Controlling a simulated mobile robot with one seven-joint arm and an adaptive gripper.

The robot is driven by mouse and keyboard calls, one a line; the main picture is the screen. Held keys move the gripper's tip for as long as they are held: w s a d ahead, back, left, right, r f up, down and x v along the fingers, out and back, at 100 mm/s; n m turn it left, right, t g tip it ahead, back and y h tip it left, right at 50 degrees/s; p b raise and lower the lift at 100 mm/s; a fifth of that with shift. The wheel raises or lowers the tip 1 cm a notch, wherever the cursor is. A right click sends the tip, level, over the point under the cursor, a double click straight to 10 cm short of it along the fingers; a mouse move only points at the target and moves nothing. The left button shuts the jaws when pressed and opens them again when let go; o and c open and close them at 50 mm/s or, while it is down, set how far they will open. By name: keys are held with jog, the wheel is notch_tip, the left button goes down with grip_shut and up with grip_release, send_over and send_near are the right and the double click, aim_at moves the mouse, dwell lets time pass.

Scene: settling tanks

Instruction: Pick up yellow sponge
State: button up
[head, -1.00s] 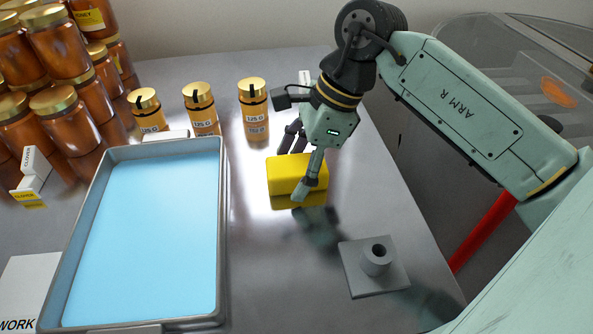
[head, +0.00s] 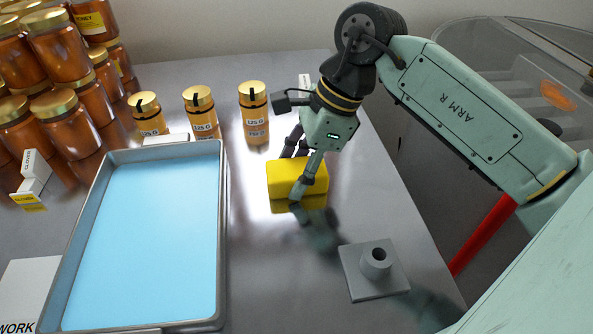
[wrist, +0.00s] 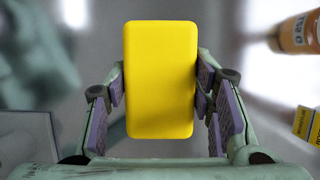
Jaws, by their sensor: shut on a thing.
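The yellow sponge (head: 285,178) is a rounded block at the middle of the metal table, right of the tray. It also shows large in the wrist view (wrist: 160,75), between the finger pads. My gripper (head: 297,180) comes down over it from the upper right, with one finger on its near side and one on its far side. In the wrist view my gripper (wrist: 160,95) has its purple pads against both long sides of the sponge. It is shut on the sponge. The far finger is partly hidden. I cannot tell for sure whether the sponge's underside touches the table.
A grey tray (head: 222,250) with a light blue bottom stands to the left. Several honey jars (head: 253,110) stand behind, with more stacked at far left. A grey base with a short tube (head: 375,265) stands front right. The table is clear around the sponge.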

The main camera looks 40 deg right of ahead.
aim_at(296, 167)
jog(key=shift+r+p, duration=0.3)
jog(key=shift+r, duration=0.25)
notch_tip(296, 167, up, 9)
jog(key=shift+r+b, duration=0.2)
jog(key=shift+b, duration=0.35)
jog(key=o, duration=0.5)
jog(key=c, duration=0.5)
jog(key=shift+w, duration=0.1)
